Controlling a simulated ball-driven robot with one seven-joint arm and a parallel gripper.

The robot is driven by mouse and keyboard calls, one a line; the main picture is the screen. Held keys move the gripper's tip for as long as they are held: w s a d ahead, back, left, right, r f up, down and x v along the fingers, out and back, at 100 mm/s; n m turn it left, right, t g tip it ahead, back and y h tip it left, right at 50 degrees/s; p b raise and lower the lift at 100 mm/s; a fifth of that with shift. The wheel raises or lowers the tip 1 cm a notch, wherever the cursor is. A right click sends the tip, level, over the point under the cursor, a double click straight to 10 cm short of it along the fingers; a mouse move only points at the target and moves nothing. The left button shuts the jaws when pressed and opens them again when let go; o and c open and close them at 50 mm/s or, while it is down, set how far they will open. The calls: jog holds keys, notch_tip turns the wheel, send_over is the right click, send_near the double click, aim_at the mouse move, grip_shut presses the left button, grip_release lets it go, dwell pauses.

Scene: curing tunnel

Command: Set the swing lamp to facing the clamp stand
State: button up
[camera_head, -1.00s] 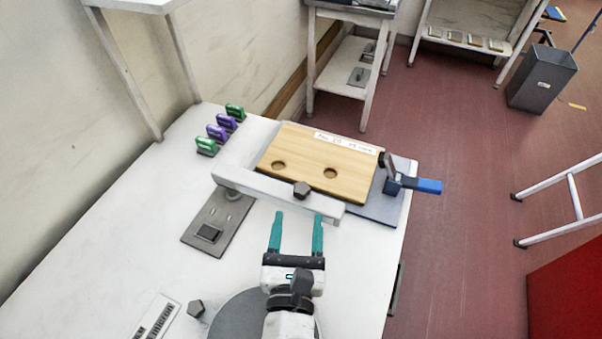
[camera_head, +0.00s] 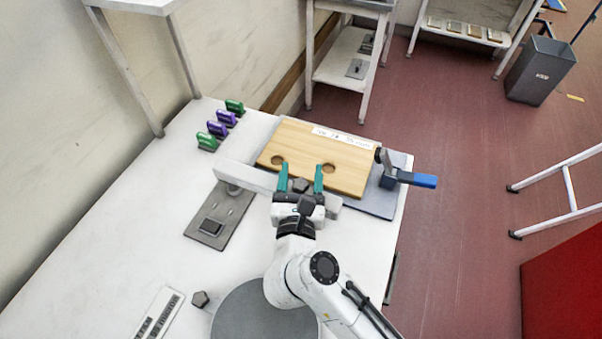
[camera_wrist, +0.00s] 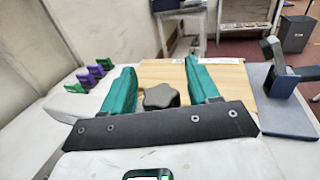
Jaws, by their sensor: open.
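The swing lamp appears to be the white bar (camera_head: 240,175) pivoted at its left end over a grey base plate (camera_head: 219,219). It lies across the near edge of the wooden board. Its dark star knob (camera_head: 300,185) also shows in the wrist view (camera_wrist: 161,96). My gripper (camera_head: 301,178) is open, its teal fingers on either side of the knob; I cannot tell whether they touch it. My gripper hides part of the bar. The clamp stand appears to be the blue-handled clamp (camera_head: 415,179) on a grey-blue plate, right of the board; it also shows in the wrist view (camera_wrist: 276,66).
The wooden board (camera_head: 315,150) has two round holes and a label. Several green and purple clips (camera_head: 227,118) stand at the bench's back left. A shelf post (camera_head: 183,55) rises at the left. The white bench top (camera_head: 130,225) is clear at left.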

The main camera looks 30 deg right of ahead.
grip_shut()
dwell(0.4)
